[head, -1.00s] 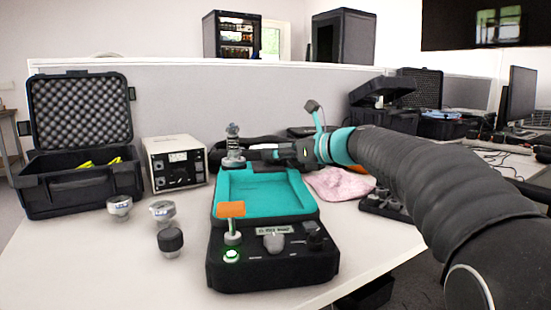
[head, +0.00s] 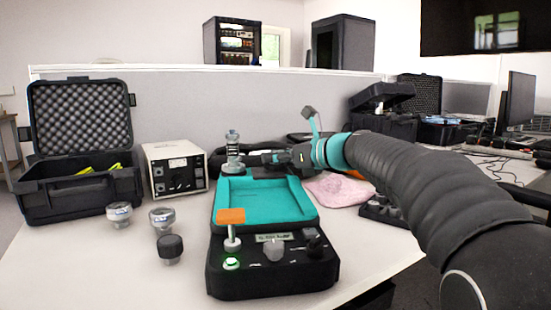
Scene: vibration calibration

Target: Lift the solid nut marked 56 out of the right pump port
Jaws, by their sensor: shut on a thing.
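The pump is a black unit (head: 225,278) with a teal tray top, on the white table. A grey, stacked metal fitting with a clear upper part (head: 233,146) stands upright at the pump's far left end. My gripper (head: 246,159) reaches in from the right, level with this fitting, and is shut on it at its right side. The fingertips are small and partly merge with the fitting. I cannot read a 56 on anything, and the port under the fitting is hidden.
Loose grey fittings (head: 119,214) and (head: 162,215) and a black-topped one (head: 170,248) stand left of the pump. An orange-topped knob (head: 231,216) rises at its front. A white instrument box (head: 174,171), open black case (head: 80,185) and pink cloth (head: 340,192) surround it.

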